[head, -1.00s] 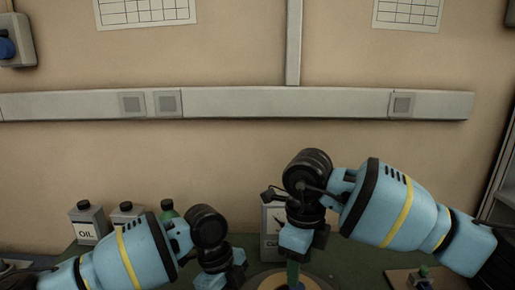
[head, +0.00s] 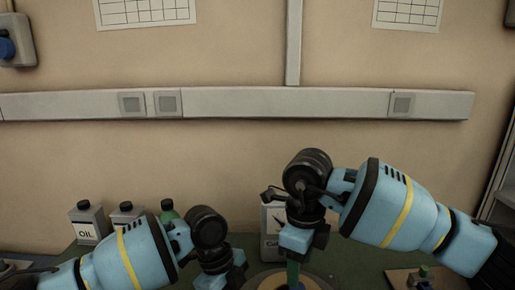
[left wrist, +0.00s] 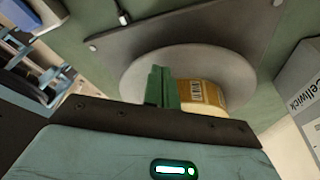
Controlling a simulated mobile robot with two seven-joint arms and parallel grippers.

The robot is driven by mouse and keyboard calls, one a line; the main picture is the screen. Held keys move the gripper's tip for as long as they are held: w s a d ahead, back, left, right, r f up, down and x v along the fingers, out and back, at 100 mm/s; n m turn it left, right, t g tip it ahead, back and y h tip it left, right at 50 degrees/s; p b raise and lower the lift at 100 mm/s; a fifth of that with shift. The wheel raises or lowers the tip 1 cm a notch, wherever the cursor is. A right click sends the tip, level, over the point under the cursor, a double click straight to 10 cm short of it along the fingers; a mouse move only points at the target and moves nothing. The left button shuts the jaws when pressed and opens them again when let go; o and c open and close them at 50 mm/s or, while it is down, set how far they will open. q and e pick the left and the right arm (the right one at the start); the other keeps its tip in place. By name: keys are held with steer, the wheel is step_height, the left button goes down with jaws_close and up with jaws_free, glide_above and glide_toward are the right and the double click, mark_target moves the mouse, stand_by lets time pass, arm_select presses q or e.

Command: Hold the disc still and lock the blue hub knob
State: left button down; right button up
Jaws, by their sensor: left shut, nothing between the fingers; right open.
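The grey disc (left wrist: 225,68) lies flat in the left wrist view, with a tan tape roll (left wrist: 203,94) bearing a printed label on it. My right gripper (head: 293,275) is open, pointing down over the roll's middle. The blue hub knob is not clearly visible; the right fingers and the frame edge hide the hub.
A white box (head: 272,219) stands behind the disc; it also shows in the left wrist view (left wrist: 297,90). An oil container (head: 86,225), another container (head: 124,214) and a green bottle (head: 168,210) stand at the back left. A wooden board (head: 399,279) lies at right.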

arm_select(q)
steer(key=shift+f, duration=0.8)
stand_by(0.8)
steer(key=shift+s+f, duration=0.15)
arm_select(e)
steer(key=m, duration=0.3)
steer(key=f+m, duration=0.1)
steer(key=m, duration=0.2)
steer(key=shift+f, duration=0.1)
